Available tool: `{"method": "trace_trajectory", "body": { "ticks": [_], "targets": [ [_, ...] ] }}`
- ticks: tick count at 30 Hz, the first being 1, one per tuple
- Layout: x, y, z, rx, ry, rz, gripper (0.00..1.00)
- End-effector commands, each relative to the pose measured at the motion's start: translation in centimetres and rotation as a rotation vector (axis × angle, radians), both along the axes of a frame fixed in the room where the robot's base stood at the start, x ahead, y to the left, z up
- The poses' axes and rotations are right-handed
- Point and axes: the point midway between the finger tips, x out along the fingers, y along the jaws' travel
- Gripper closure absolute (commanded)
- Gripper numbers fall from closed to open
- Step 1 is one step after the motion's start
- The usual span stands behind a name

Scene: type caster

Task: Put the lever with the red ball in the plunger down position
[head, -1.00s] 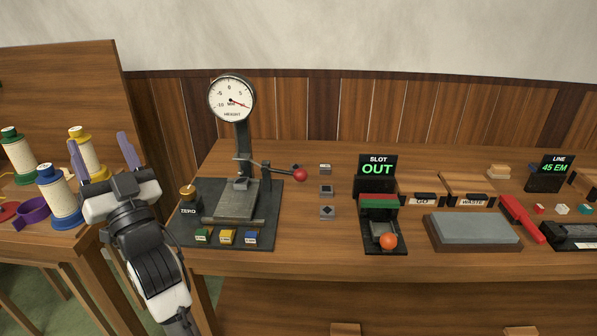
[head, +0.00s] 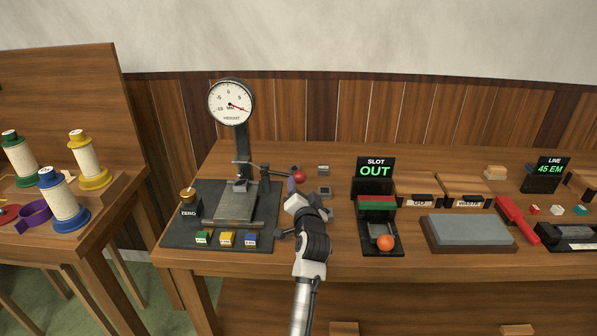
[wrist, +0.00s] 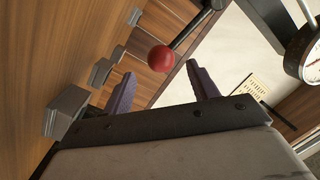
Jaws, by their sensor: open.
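The red ball (head: 299,176) is on the right end of a thin dark lever (head: 268,169), which runs nearly level, dipping slightly, from the height gauge's post (head: 241,150). The plunger area above the gauge's metal bed (head: 230,207) is small and hard to make out. My gripper (head: 303,197) is open and empty, just in front of and below the ball. In the wrist view, the red ball (wrist: 160,58) shows between and beyond the two purple fingertips (wrist: 162,84), apart from them.
Small grey blocks (head: 323,170) lie right of the ball, close to my gripper. The SLOT display (head: 375,170) and its stand are further right. Coloured blocks (head: 227,239) lie at the gauge base's front. The ZERO knob (head: 188,195) is at left.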

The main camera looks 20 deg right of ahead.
Motion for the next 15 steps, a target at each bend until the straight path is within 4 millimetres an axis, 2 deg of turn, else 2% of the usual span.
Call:
{"method": "trace_trajectory", "body": {
  "ticks": [6,15],
  "targets": [
    [4.1,-0.6,0.3,0.002,-0.001,0.001,0.41],
    [7.6,-1.2,0.2,0.001,-0.003,0.0,0.41]
  ]
}}
